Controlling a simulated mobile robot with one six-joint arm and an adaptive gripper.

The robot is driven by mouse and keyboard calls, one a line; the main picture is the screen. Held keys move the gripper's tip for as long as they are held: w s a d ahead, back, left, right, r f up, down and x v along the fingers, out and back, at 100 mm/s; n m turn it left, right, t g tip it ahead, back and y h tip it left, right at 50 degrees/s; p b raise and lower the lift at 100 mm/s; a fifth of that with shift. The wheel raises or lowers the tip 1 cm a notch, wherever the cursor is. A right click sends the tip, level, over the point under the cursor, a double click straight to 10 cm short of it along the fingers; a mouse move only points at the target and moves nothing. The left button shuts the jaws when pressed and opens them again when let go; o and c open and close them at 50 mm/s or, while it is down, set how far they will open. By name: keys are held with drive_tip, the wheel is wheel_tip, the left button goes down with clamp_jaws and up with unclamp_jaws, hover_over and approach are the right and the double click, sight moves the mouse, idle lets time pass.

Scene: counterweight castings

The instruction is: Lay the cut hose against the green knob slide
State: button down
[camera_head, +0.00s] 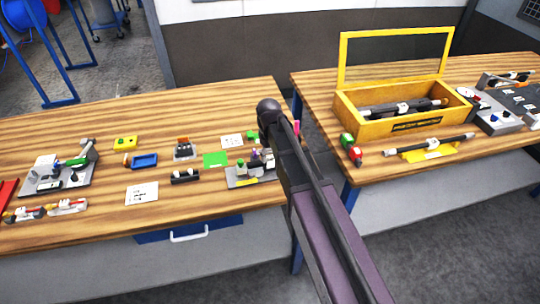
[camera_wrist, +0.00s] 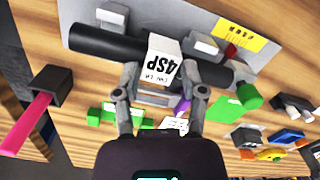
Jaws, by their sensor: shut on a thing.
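The cut hose (camera_wrist: 105,43) is a black tube with a white label reading 4SP, seen in the wrist view. My gripper (camera_wrist: 165,80) is shut on it around the label. The hose slants across a grey plate with a yellow label. A green knob (camera_wrist: 249,96) is close to the hose's right end; I cannot tell whether they touch. In the head view a small green knob (camera_head: 241,162) shows on the grey plate, left of my arm. The slide body is partly hidden by the hose, and my arm hides most of the gripper there.
A black holder (camera_wrist: 50,84) with a pink rod stands left of my gripper in the wrist view. A flat green sheet (camera_head: 215,159) and small parts lie left of the plate. A yellow box (camera_head: 405,127) stands on the right bench, beyond a gap between benches.

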drive_tip(key=shift+f+b, duration=0.7)
idle(0.5)
drive_tip(key=shift+a, duration=0.25)
idle(1.0)
drive_tip(key=shift+c, duration=0.5)
unclamp_jaws()
drive_tip(key=shift+r, duration=0.1)
drive_tip(key=shift+r+p, duration=3.45)
drive_tip(key=shift+p, duration=0.1)
drive_tip(key=shift+s, duration=0.1)
drive_tip(key=s+d+m, duration=0.3)
drive_tip(key=s+d, duration=0.3)
drive_tip(key=d, duration=0.4)
drive_tip(key=s+d+m, duration=0.4)
drive_tip(key=s+d, duration=0.3)
drive_tip(key=d, duration=0.3)
drive_tip(key=shift+f+m+t, duration=0.25)
drive_tip(key=shift+m+t, duration=0.05)
drive_tip(key=shift+s, duration=0.1)
